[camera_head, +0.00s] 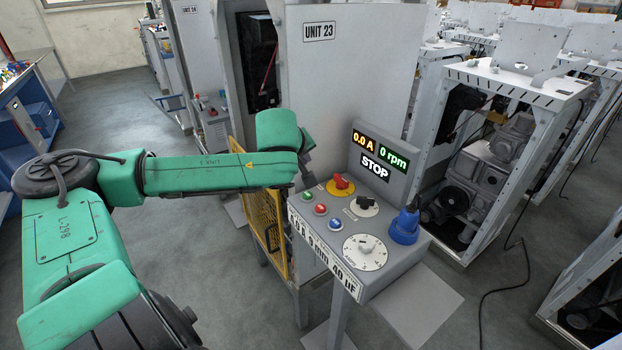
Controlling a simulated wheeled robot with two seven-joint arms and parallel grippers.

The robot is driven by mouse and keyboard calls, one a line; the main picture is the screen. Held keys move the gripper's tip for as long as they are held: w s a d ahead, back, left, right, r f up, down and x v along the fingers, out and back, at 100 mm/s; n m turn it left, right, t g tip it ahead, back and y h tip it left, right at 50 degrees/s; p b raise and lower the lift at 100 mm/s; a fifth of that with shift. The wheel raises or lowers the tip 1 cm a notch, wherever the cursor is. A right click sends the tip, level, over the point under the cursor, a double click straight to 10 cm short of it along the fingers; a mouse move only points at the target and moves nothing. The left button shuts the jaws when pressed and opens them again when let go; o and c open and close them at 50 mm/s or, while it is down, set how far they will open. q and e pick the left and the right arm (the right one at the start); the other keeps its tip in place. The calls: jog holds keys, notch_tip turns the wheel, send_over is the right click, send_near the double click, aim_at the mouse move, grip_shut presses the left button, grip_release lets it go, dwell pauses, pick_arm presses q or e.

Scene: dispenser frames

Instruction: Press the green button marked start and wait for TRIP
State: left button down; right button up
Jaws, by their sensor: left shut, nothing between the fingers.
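The control panel (375,275) stands in front of me on a grey stand. The green button (307,195) is at its upper left, above a red button (320,209) and a blue button (335,224). The display (381,152) reads 0.0 A, 0 rpm and STOP; TRIP is not shown. My left arm reaches in from the left, and my left gripper (307,178) points down, shut and empty, just above the green button. I cannot tell whether it touches the button. My right gripper is not in view.
The panel also carries a red knob on a yellow plate (341,186), a black knob (365,203), a white dial (365,252) and a blue plug (405,227). A yellow mesh guard (262,222) stands left of it. The cabinet marked UNIT 23 (345,75) rises behind.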

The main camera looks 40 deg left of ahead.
pick_arm(q)
jog(key=w, duration=0.2)
jog(key=b, duration=0.8)
send_over(307, 197)
notch_tip(307, 197, down, 7)
jog(key=shift+f, duration=0.65)
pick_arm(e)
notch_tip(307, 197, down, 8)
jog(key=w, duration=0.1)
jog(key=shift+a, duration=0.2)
pick_arm(q)
jog(key=shift+f, duration=0.1)
jog(key=shift+f+b, duration=0.3)
jog(key=shift+b, duration=0.1)
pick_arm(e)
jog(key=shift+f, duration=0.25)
